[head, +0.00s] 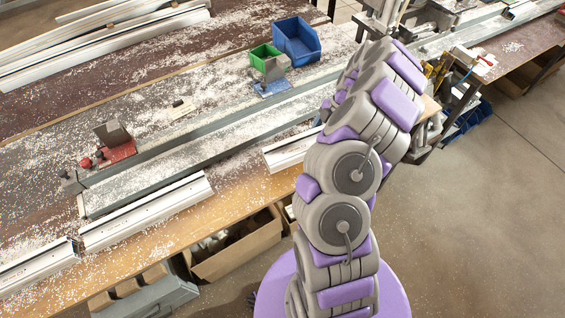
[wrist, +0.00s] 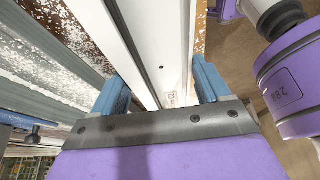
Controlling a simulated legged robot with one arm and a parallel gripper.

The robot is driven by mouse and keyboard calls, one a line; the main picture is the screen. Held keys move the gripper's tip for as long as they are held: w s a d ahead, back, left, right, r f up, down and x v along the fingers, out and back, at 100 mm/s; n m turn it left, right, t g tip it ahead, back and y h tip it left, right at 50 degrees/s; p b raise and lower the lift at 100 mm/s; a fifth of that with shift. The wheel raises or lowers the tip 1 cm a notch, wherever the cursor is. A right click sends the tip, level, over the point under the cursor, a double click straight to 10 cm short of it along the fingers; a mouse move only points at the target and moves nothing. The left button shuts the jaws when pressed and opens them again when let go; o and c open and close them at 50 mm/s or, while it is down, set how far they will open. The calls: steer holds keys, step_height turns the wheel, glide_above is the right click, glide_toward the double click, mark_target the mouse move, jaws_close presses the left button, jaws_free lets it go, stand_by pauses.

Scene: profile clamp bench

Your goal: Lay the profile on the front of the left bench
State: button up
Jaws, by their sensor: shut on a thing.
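In the wrist view my gripper (wrist: 158,88) has its two blue fingers on either side of a long white profile (wrist: 150,45), shut on it. The profile runs away from me, over or along the bench's wooden front edge; I cannot tell whether it touches. In the head view my arm hides the gripper. The left bench (head: 235,185) has a bare wooden front strip. White profile pieces (head: 148,212) lie along its front, with another at the far left (head: 38,265). A white length (head: 290,150) runs behind my arm; I cannot tell if it is the held one.
A grey rail (head: 180,150) runs along the bench, with a red clamp (head: 117,150) and a blue clamp (head: 272,86). Green (head: 263,56) and blue (head: 296,40) bins stand behind. Profiles (head: 105,40) lie at the back left. A cardboard box (head: 238,245) sits below the front edge.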

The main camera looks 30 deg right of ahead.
mark_target(284, 141)
steer(key=shift+s+d+f+n, duration=0.3)
steer(key=shift+s+d, duration=0.2)
steer(key=shift+d, duration=0.05)
steer(key=shift+a, duration=0.3)
steer(key=w+a, duration=0.1)
steer(key=a, duration=0.4)
steer(key=w+a+f, duration=0.1)
steer(key=a, duration=0.3)
steer(key=w+a+b, duration=0.1)
steer(key=w+a, duration=0.1)
steer(key=a, duration=0.3)
steer(key=shift+a+f, duration=0.3)
steer(key=shift+a, duration=0.05)
steer(key=shift+f, duration=1.8)
steer(key=o, duration=1.4)
steer(key=shift+o, duration=0.2)
